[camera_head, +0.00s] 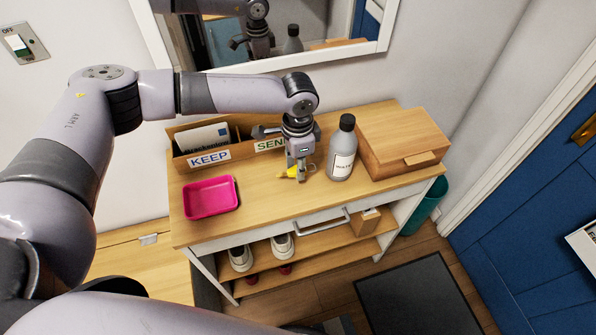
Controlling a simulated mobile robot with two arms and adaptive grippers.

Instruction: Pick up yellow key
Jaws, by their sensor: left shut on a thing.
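The yellow key (290,172) is at the fingertips of my left gripper (301,174), just above or on the wooden top of the console table (262,209). The gripper points down and is shut on the key. Part of the key is hidden by the fingers, and I cannot tell whether it still touches the table. My right gripper is not in view.
A grey bottle (342,152) stands close right of the gripper, beside a wooden box (402,142). A letter holder labelled KEEP (210,157) is behind left. A pink tray (210,197) sits at left. The table's front middle is clear.

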